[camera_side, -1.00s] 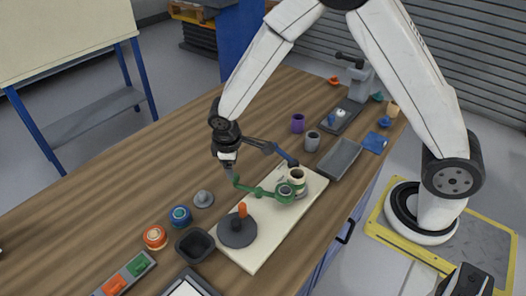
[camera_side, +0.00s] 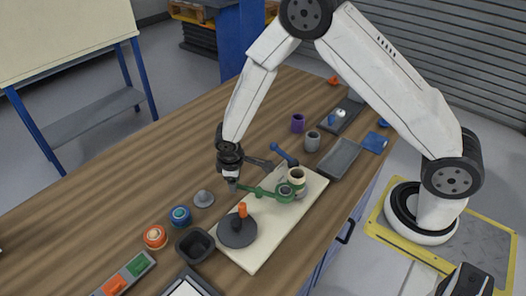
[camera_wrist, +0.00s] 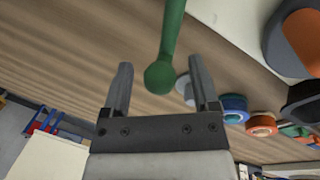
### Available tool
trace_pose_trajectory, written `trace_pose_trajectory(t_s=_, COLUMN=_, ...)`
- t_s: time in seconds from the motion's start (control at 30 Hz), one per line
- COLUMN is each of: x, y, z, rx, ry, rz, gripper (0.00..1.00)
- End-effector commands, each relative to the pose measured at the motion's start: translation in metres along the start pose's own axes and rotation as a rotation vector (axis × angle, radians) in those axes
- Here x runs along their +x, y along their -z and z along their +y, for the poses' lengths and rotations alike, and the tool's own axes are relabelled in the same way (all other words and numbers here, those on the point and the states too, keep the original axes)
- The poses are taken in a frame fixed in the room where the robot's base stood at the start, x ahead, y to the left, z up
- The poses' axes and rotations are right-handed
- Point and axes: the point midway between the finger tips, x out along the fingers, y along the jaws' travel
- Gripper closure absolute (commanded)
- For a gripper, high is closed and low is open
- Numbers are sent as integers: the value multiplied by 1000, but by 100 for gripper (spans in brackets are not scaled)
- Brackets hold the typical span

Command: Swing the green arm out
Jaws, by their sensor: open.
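The green arm (camera_side: 265,192) reaches left from a hub beside a cream roller (camera_side: 297,176) on the pale board (camera_side: 262,240). In the wrist view the green arm (camera_wrist: 170,40) comes down from the top and ends in a round knob between my fingers. My gripper (camera_side: 233,187) is low at the left end of the green arm and hides that end in the side view. In the wrist view my gripper (camera_wrist: 160,62) is open, with gaps on both sides of the knob. I cannot tell its exact height against the fingers.
A blue lever (camera_side: 285,155) stands behind the roller. A dark disc with an orange knob (camera_side: 237,231) lies on the board's near end. A grey cone (camera_side: 203,198), blue roll (camera_side: 180,215), orange roll (camera_side: 155,237) and black bowl (camera_side: 195,244) lie left.

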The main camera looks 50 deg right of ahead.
Motion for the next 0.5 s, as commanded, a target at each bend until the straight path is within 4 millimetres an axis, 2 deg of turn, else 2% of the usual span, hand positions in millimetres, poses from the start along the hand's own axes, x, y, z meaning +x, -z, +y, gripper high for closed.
trace_pose_trajectory(t_s=0.33, x=2, y=0, z=0, rx=0, ry=0, rz=0, gripper=23)
trace_pose_trajectory(t_s=0.5, x=2, y=0, z=0, rx=0, ry=0, rz=1, gripper=77)
